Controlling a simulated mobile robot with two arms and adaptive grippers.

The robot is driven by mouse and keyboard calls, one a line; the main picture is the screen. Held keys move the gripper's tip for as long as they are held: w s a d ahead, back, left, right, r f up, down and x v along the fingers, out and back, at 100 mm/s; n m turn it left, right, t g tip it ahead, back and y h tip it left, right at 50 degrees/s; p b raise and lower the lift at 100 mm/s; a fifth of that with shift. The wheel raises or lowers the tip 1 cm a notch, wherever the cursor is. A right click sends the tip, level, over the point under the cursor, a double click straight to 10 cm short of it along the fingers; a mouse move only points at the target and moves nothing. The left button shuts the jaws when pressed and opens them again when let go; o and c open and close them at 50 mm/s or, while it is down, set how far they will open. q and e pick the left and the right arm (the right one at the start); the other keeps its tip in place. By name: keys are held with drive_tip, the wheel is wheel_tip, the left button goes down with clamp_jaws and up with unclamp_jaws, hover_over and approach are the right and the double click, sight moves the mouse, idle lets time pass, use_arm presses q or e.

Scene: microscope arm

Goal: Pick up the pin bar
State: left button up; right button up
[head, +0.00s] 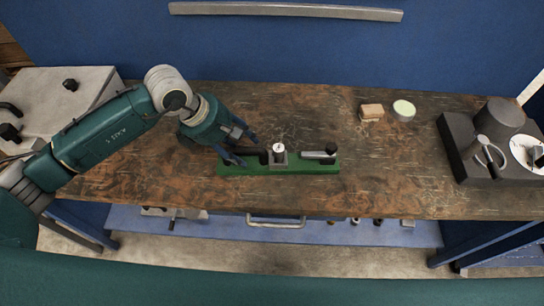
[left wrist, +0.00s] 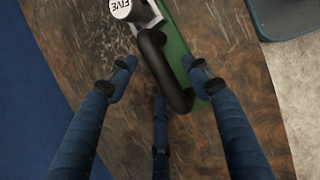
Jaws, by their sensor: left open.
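A green base board (head: 280,169) lies near the table's front edge. A black rounded bar (left wrist: 165,72), which looks like the pin bar, lies along its left end; in the head view my fingers partly hide it. Next to it stands a grey block with a white-topped cylinder (head: 279,148), marked "FIVE" in the left wrist view (left wrist: 122,8). A silver-and-black piece (head: 318,155) is on the board's right part. My left gripper (head: 244,150) is open, its fingers spread around the black bar's near end in the left wrist view (left wrist: 160,82), apparently without gripping it. My right gripper is not in view.
A small wooden block (head: 371,112) and a round pale-green-topped container (head: 403,110) stand behind, to the right. A dark grey stand with a cylinder (head: 498,118) is at the far right. The wooden table (head: 390,180) is clear right of the board.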

use_arm(q)
drive_tip(key=shift+w+d+f, duration=0.15)
drive_tip(key=shift+d+f, duration=0.05)
drive_tip(key=shift+f, duration=0.5)
drive_tip(key=c, duration=1.1)
clamp_jaws()
drive_tip(key=shift+w+r, duration=0.1)
drive_tip(key=shift+r, duration=0.05)
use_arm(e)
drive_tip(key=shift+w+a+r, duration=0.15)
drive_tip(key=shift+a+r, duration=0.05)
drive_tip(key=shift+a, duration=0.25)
use_arm(q)
drive_tip(key=shift+r, duration=0.1)
